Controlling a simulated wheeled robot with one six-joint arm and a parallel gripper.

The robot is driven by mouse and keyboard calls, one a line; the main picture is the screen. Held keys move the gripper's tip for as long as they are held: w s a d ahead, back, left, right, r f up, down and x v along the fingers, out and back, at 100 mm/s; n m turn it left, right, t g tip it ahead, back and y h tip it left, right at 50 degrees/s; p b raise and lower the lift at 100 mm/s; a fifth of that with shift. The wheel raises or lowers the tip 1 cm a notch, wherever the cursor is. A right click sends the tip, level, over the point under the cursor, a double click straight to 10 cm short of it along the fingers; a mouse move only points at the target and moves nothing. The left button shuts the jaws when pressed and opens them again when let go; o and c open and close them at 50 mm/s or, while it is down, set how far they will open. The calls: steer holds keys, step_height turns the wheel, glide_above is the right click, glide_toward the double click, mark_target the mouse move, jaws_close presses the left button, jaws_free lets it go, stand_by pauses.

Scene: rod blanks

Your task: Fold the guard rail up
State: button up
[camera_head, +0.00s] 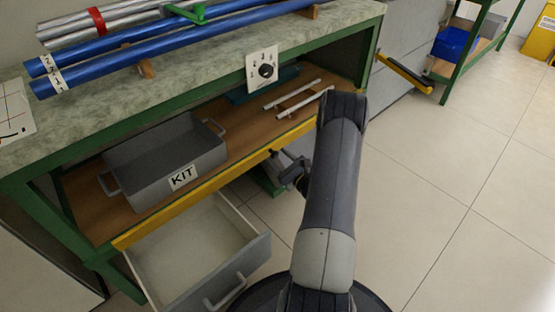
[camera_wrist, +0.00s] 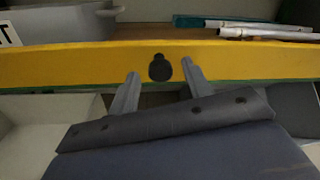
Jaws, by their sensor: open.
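The guard rail (camera_head: 200,205) is a long yellow bar along the front edge of the lower shelf (camera_head: 245,143). Its face fills the width of the wrist view (camera_wrist: 80,65), with a round black spot (camera_wrist: 159,68) on it near the middle. Its top edge looks about level with the shelf board, not standing up above it. My gripper (camera_wrist: 161,75) is open and empty, its two fingers either side of the black spot in that view. I cannot tell whether they touch the rail. In the head view my gripper (camera_head: 290,170) is small and dark beside the rail, fingers unclear.
A grey KIT bin (camera_head: 150,183) and two pale rods (camera_head: 292,95) are on the lower shelf. An open drawer (camera_head: 240,280) juts out below, left of my arm. Blue and silver rods (camera_head: 150,60) lie on the worktop (camera_head: 225,62) above.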

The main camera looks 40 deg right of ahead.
steer(key=shift+w, duration=0.7)
steer(key=shift+c, duration=0.6)
jaws_close()
steer(key=shift+a, duration=0.1)
